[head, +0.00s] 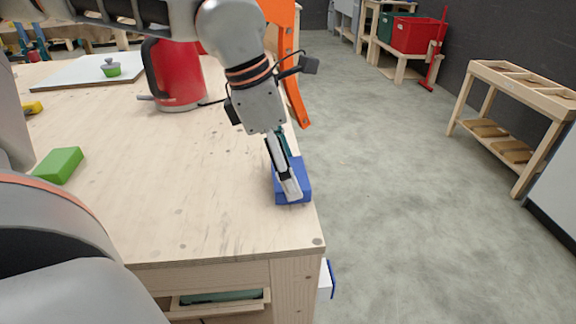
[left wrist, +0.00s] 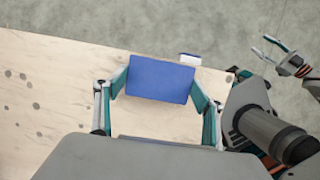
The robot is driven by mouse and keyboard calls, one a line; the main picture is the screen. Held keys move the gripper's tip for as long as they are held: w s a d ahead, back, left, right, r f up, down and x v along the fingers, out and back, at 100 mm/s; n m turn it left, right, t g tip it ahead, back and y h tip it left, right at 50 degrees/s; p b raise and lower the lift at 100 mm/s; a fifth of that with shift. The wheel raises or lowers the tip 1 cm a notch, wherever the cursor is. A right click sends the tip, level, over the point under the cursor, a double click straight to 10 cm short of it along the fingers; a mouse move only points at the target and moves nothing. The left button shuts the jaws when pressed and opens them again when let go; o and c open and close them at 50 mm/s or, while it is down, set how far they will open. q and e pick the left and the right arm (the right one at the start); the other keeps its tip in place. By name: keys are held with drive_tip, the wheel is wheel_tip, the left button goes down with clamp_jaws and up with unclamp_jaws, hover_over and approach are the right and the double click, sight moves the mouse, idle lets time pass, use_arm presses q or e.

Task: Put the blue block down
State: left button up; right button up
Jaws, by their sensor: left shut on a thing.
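The blue block (head: 304,176) is at the right edge of the wooden table (head: 200,215). My left gripper (head: 289,192) reaches down from above and is shut on it. In the left wrist view the block (left wrist: 160,79) sits between the two fingers of my left gripper (left wrist: 160,92), overlapping the table's edge. I cannot tell whether its underside touches the tabletop. My right gripper (left wrist: 280,55) shows only in the left wrist view, over the floor side, with its fingers apart and empty.
A green block (head: 59,165) lies at the table's left. A red kettle (head: 178,75) and a white board (head: 80,72) with a small green-lidded pot (head: 111,68) are at the back. The table's middle is clear. Grey floor lies beyond the right edge.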

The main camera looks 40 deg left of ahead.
use_arm(q)
drive_tip(key=shift+f, duration=0.2)
drive_tip(key=o, duration=1.2)
use_arm(e)
drive_tip(key=shift+s+d+f, duration=0.1)
drive_tip(key=shift+f, duration=0.1)
use_arm(q)
drive_tip(key=shift+r, duration=0.25)
drive_tip(key=shift+p+v, duration=1.35)
drive_tip(key=shift+v, duration=4.6)
use_arm(e)
drive_tip(key=shift+s+d+f+h, duration=0.15)
drive_tip(key=shift+d, duration=0.3)
drive_tip(key=shift+s+d+f+h, duration=0.1)
drive_tip(key=shift+s+d+h, duration=0.05)
drive_tip(key=shift+d, duration=0.25)
drive_tip(key=shift+r, duration=0.1)
